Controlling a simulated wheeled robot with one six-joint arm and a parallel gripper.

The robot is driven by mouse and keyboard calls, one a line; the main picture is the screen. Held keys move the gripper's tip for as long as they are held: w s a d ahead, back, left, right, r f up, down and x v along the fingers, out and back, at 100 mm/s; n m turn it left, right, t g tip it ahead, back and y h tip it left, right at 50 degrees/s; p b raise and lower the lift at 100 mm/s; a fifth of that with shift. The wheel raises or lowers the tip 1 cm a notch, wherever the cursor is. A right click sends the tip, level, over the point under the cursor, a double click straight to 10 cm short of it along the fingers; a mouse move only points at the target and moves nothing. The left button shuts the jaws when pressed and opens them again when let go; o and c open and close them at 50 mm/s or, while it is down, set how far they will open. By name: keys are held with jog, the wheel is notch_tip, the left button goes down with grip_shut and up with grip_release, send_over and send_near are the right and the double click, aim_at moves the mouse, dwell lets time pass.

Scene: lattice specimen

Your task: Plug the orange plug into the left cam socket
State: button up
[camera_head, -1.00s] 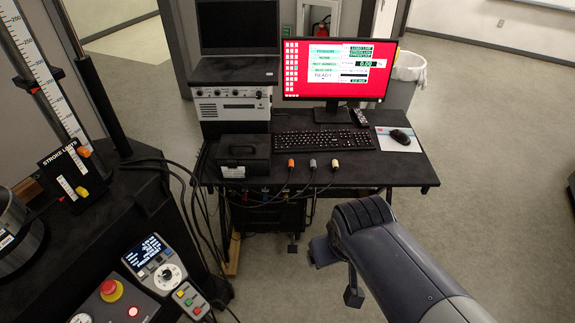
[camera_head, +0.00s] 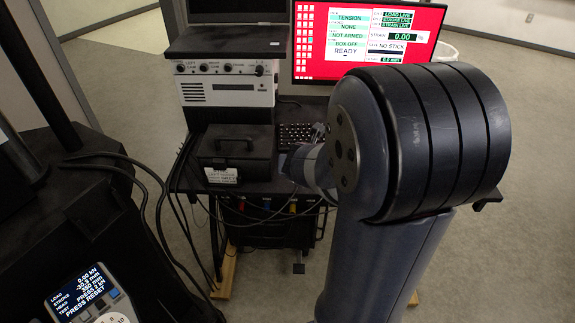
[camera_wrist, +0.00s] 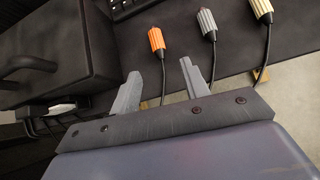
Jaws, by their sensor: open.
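The orange plug (camera_wrist: 156,39) lies on the dark desk top in the wrist view, with its cable running down toward me over the desk edge. My gripper (camera_wrist: 160,68) is open and empty. Its two fingers point at the desk, the plug lying just beyond the gap between them and its cable showing in that gap. In the head view my arm hides the plug and most of my gripper. The left cam socket (camera_head: 182,69) is at the left of a labelled row on the pale instrument box (camera_head: 225,92).
A grey plug (camera_wrist: 207,24) and a cream plug (camera_wrist: 262,10) lie to the right of the orange one. A black case with a handle (camera_head: 236,150) stands on the desk at left. A red-screened monitor (camera_head: 318,60) stands behind my arm. Dark cables hang at left.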

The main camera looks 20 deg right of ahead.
jog(key=shift+w+d+f+n, duration=0.1)
jog(key=shift+w+f+n, duration=0.3)
jog(key=shift+w+f, duration=0.1)
jog(key=b+x, duration=0.4)
jog(key=x, duration=0.4)
jog(key=shift+w+b, duration=0.15)
jog(key=shift+b, duration=0.2)
jog(key=shift+d, duration=0.1)
grip_shut()
jog(key=shift+r+p, duration=2.5)
jog(key=shift+p, duration=0.15)
